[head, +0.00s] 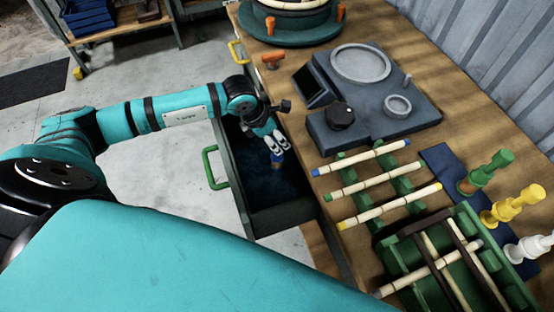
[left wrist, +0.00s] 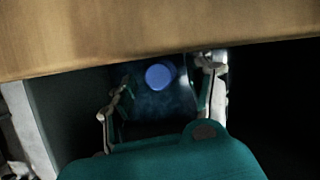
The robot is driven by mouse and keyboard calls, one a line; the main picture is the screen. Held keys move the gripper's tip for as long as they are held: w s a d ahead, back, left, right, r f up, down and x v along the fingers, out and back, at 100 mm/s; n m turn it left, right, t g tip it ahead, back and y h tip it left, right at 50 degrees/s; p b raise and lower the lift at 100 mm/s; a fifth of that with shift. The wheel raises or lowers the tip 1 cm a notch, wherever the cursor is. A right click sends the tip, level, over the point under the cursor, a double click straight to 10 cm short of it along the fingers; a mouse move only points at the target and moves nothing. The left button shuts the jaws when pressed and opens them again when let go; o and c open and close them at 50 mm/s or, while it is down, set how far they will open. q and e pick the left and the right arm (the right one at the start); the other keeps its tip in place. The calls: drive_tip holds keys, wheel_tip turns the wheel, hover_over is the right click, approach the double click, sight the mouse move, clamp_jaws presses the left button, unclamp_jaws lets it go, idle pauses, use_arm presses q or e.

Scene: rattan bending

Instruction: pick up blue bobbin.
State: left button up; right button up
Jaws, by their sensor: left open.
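The blue bobbin (left wrist: 160,76) shows in the left wrist view as a round blue top inside the dark drawer, between and a little beyond my open left gripper's fingers (left wrist: 160,98). In the head view a small blue piece of the bobbin (head: 277,160) shows just below the tips of my left gripper (head: 276,145), which reaches down into the open drawer (head: 250,215). The fingers are apart, and I cannot tell whether they touch the bobbin. My right gripper is in neither view.
The workbench edge (left wrist: 120,45) lies close above the gripper. A green drawer handle (head: 211,168) sticks out at the left. On the bench are a grey plate with dials (head: 385,110), a rack of rattan rods (head: 375,180), and green, yellow (head: 512,203) and white bobbins.

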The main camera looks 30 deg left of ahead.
use_arm(q)
drive_tip(key=shift+x, duration=1)
drive_tip(key=shift+a, duration=0.1)
drive_tip(key=shift+c, duration=1)
clamp_jaws()
